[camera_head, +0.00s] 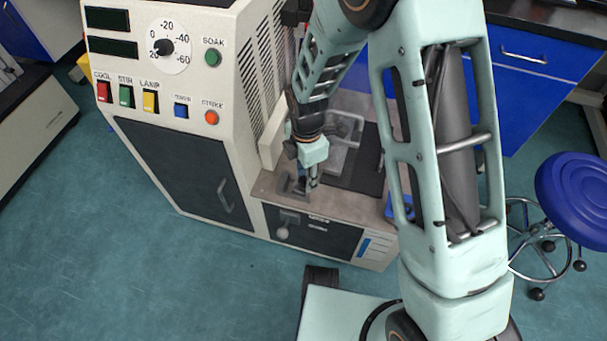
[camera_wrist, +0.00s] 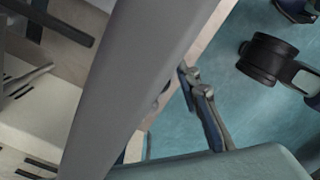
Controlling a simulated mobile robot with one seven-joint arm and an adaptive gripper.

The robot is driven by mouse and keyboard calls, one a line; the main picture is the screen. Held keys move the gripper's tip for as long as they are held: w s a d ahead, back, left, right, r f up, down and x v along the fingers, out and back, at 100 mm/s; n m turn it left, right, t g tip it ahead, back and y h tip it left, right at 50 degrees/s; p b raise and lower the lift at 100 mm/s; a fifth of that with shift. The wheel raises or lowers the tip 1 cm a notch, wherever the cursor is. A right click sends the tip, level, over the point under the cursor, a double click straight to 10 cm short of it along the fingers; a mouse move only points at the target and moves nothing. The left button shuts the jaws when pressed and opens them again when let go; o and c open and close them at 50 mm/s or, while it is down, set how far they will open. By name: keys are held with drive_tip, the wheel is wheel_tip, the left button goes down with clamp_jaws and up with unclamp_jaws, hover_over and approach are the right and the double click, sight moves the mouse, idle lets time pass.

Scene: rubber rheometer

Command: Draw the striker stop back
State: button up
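The machine (camera_head: 180,130) has a low deck (camera_head: 345,203) at its right side, and my gripper (camera_head: 312,183) is at the front left part of that deck, pointing down. A small grey metal bracket (camera_head: 284,186) stands on the deck just left of the fingers; I cannot tell whether they touch. A grey knob or lever (camera_head: 283,230) sits on the dark front panel below. I cannot tell for sure which part is the striker stop. In the wrist view a wide grey bar (camera_wrist: 145,75) crosses close to the camera and hides much of the fingers' area.
The control face carries a temperature dial (camera_head: 168,47), coloured switches (camera_head: 125,96) and an orange button (camera_head: 211,117). A clear box (camera_head: 343,140) stands behind my gripper on the deck. A blue stool (camera_head: 575,195) stands at the right. The floor in front is open.

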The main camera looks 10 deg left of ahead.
sight(305, 179)
drive_tip(key=shift+o, duration=0.7)
drive_tip(key=shift+a, duration=0.1)
drive_tip(key=shift+r, duration=0.2)
wheel_tip(305, 179, up, 12)
drive_tip(key=shift+f, duration=0.2)
